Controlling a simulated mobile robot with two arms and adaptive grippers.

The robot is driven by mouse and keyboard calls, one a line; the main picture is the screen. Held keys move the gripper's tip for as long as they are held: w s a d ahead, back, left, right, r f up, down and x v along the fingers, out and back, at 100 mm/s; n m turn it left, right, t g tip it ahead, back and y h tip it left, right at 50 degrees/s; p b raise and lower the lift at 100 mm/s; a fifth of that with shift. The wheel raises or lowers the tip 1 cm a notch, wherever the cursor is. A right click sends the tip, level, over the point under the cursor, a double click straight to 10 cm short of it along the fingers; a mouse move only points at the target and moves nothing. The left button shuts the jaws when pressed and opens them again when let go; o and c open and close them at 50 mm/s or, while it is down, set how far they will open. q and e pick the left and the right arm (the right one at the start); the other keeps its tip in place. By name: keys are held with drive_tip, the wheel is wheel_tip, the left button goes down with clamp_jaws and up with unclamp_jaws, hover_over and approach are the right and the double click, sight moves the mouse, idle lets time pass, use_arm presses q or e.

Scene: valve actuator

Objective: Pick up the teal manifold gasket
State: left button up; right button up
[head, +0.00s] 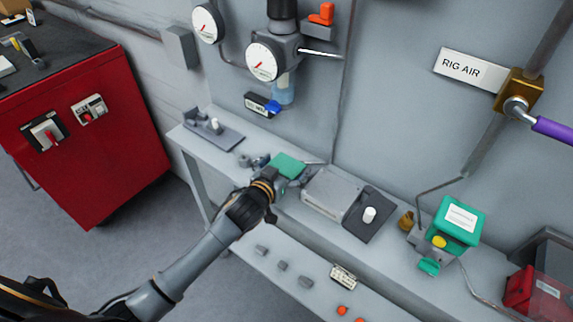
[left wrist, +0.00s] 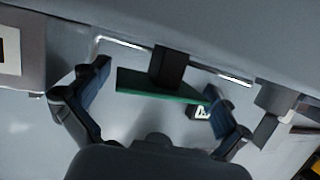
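The teal manifold gasket (head: 287,165) looks like a flat teal piece at the shelf's back edge, just beyond my left gripper (head: 277,180). In the left wrist view, a thin green plate (left wrist: 150,88), seen nearly edge-on, lies between the spread fingers of my left gripper (left wrist: 160,80). A dark block (left wrist: 169,66) adjoins the plate's middle. Gaps show between the plate and the left finger; the plate's right end is close to the right finger, and I cannot tell if they touch. My right gripper is not in view.
The narrow grey shelf (head: 190,145) runs along the wall. A grey box (head: 325,195) and a dark plate with a white knob (head: 369,214) stand right of the gripper. A teal actuator (head: 460,215) is farther right. Gauges (head: 262,62) hang above; a red cabinet (head: 95,150) stands left.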

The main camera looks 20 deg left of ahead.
use_arm(q)
drive_tip(key=c, duration=0.7)
drive_tip(key=shift+r, duration=0.55)
drive_tip(key=s+d+r+b, duration=0.3)
drive_tip(key=s+r, duration=0.8)
drive_tip(key=s, duration=0.2)
drive_tip(key=s+a+f+n+y, duration=0.1)
drive_tip(key=s+a+n+y, duration=0.1)
drive_tip(key=a, duration=0.2)
drive_tip(key=shift+w+d+r+m+h, duration=0.2)
drive_tip(key=shift+d+r+m+h, duration=0.15)
drive_tip(key=shift+d, duration=0.3)
drive_tip(key=shift+w+d+r+m+h, duration=0.25)
drive_tip(key=shift+d+r+m+h, duration=0.05)
drive_tip(key=shift+d, duration=0.3)
drive_tip(key=shift+w+d+r+m+h, duration=0.2)
drive_tip(key=shift+d+r+m+h, duration=0.15)
drive_tip(key=shift+d, duration=0.3)
